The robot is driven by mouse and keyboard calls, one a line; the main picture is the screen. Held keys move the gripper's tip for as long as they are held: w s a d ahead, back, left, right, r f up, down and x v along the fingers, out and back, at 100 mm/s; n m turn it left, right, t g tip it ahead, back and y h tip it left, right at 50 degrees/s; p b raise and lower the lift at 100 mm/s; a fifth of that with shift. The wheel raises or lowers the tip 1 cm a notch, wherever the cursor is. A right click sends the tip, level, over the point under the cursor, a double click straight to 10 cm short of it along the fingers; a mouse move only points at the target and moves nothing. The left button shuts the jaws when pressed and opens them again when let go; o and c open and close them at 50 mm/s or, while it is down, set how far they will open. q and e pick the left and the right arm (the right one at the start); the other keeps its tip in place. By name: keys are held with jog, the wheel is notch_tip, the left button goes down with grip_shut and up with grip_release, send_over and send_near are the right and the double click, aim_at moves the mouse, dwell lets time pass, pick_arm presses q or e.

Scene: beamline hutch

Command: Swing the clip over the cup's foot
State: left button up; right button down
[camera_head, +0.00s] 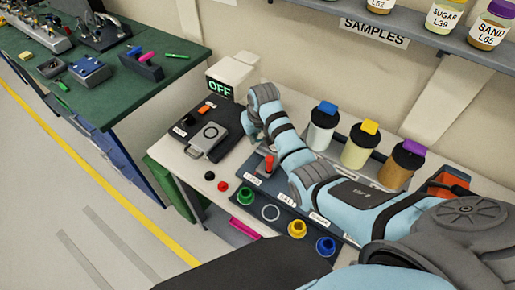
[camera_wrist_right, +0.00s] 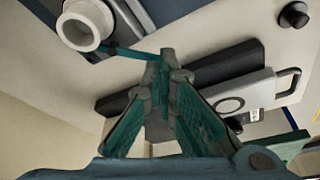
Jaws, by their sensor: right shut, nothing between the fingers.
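A pale round cup (camera_wrist_right: 88,22) with a dark opening stands on a blue-grey board (camera_wrist_right: 168,15) at the top left of the right wrist view. A thin teal bar (camera_wrist_right: 132,53), which looks like the clip, runs between the cup's base and my right fingertips. I cannot tell whether it lies over the foot. My right gripper (camera_wrist_right: 161,62) is shut and empty, its tips near the bar's right end; contact is unclear. In the head view my right arm reaches across the bench and hides its fingertips. My left gripper is not in view.
A black box carries a grey plate with a ring and handle (camera_head: 208,138), below an OFF sign (camera_head: 219,89). Lidded jars (camera_head: 322,128) stand behind my arm. A black knob (camera_head: 209,175) sits left.

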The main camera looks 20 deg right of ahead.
jog(key=shift+w+f, duration=0.1)
jog(key=shift+f, duration=0.05)
jog(key=shift+w+b, duration=0.5)
jog(key=shift+w, duration=0.15)
jog(key=shift+w+d+f+b, duration=0.1)
jog(key=shift+w+d+b, duration=0.05)
jog(key=shift+w+b, duration=0.55)
jog(key=shift+w+d, duration=0.1)
